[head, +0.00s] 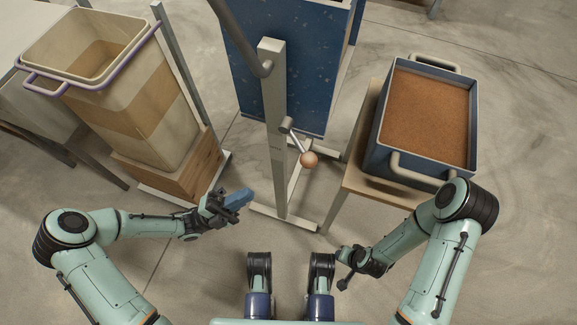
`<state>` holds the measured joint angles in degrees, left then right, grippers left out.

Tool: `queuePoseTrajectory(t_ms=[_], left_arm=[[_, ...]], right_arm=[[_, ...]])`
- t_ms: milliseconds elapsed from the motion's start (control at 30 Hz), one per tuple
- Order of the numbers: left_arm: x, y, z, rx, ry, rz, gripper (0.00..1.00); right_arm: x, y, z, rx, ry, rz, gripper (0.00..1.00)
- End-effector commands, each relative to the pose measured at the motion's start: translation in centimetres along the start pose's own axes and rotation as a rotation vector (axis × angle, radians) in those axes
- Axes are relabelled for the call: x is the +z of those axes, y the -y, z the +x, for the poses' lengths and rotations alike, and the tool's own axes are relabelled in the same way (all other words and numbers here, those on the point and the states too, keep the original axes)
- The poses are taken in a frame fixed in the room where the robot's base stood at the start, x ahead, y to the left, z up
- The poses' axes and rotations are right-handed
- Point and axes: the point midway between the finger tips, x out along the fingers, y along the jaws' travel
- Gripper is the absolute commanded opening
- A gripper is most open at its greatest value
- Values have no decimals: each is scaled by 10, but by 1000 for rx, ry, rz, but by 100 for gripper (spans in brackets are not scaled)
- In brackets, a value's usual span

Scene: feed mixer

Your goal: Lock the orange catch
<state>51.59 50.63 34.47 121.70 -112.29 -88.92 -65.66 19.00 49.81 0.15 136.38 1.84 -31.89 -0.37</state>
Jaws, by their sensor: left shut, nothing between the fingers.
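A lever with a round orange-tan knob (309,159) sticks out from the grey upright post (273,140) in the middle of the head view. No other orange part that looks like a catch shows, and I cannot tell whether this knob belongs to the catch. My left gripper (240,196) is shut and empty, left of the post and below the knob in the picture, apart from both. My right gripper (343,282) hangs low, below the right-hand table in the picture. Its fingers are too small and dark to tell whether they are open.
A tall beige bin (150,115) with a purple bar at its rim stands on a wooden block at the left. A blue tray (373,150) of brown feed sits on a wooden table (352,180) at the right. A blue panel (300,70) stands behind the post.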

Motion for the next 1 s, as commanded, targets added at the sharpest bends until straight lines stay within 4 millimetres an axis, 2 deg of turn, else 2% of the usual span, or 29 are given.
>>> queuePoseTrajectory(t_ms=[167, 267, 700, 900, 1000], left_arm=[[0, 0, 4, 0, 0, -2, 0], [0, 0, 15, 1, -1, -2, 0], [0, -1, 104, 1, -2, -4, 0], [0, -1, 131, 2, 0, -3, 0], [1, -1, 137, 1, 2, -3, 0]], right_arm=[[0, 0, 0, 0, 1, 0, 41], [1, 0, 0, 1, 2, 0, 41], [5, -4, 4, 6, 16, 4, 41], [8, -6, 6, 12, 27, 7, 41], [9, -7, 7, 13, 30, 8, 41]])
